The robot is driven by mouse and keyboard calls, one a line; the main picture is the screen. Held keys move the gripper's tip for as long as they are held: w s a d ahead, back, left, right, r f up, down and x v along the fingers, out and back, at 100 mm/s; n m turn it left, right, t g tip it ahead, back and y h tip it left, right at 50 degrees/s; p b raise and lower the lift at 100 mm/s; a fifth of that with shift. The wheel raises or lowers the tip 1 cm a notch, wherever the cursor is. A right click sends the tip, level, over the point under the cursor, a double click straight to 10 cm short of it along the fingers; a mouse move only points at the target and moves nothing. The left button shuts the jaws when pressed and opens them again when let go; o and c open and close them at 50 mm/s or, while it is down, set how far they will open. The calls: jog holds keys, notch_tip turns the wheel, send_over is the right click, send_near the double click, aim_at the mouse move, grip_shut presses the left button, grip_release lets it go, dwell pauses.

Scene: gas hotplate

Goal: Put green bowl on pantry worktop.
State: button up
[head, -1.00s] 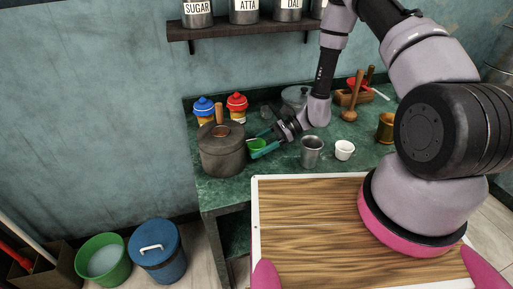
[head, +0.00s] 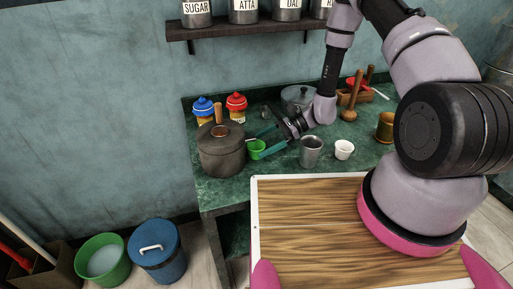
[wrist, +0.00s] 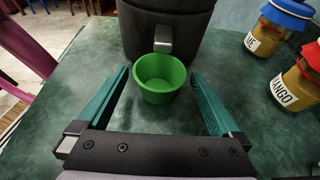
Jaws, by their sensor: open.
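The green bowl (head: 257,148) stands upright and empty on the green marble worktop (head: 222,183), close beside a dark lidded pot (head: 222,150). In the wrist view the bowl (wrist: 160,77) sits between the two teal fingers of my gripper (wrist: 160,95), near their tips, with gaps on both sides. My gripper (head: 263,142) is open and holds nothing. It reaches in low from the right in the head view.
The pot (wrist: 165,28) stands right behind the bowl in the wrist view. Two jars with blue (head: 203,106) and red (head: 236,103) lids stand at the back. A metal cup (head: 311,151) and a white cup (head: 344,149) stand to the right.

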jog(key=v, duration=0.9)
jog(key=shift+d+r, duration=0.15)
jog(key=shift+d, duration=0.1)
jog(key=shift+w+r, duration=0.15)
jog(key=shift+r, duration=0.15)
jog(key=s+d+r+n+t+h, duration=0.1)
jog(key=d+r+n+h, duration=0.2)
jog(key=r, duration=0.9)
jog(key=s+d+r+n+t+h, duration=0.1)
jog(key=s+d+r+n+h, duration=0.2)
jog(key=r, duration=1)
jog(key=s+d+r+n+t+h, duration=0.2)
jog(key=s+d+r+t, duration=0.1)
jog(key=r, duration=0.5)
jog(key=s+d+r+n+t+h, duration=0.2)
jog(key=s+d+r+t+h, duration=0.1)
jog(key=s+r+t, duration=0.3)
jog(key=v, duration=0.3)
jog(key=shift+s+r, duration=0.2)
jog(key=shift+s, duration=0.25)
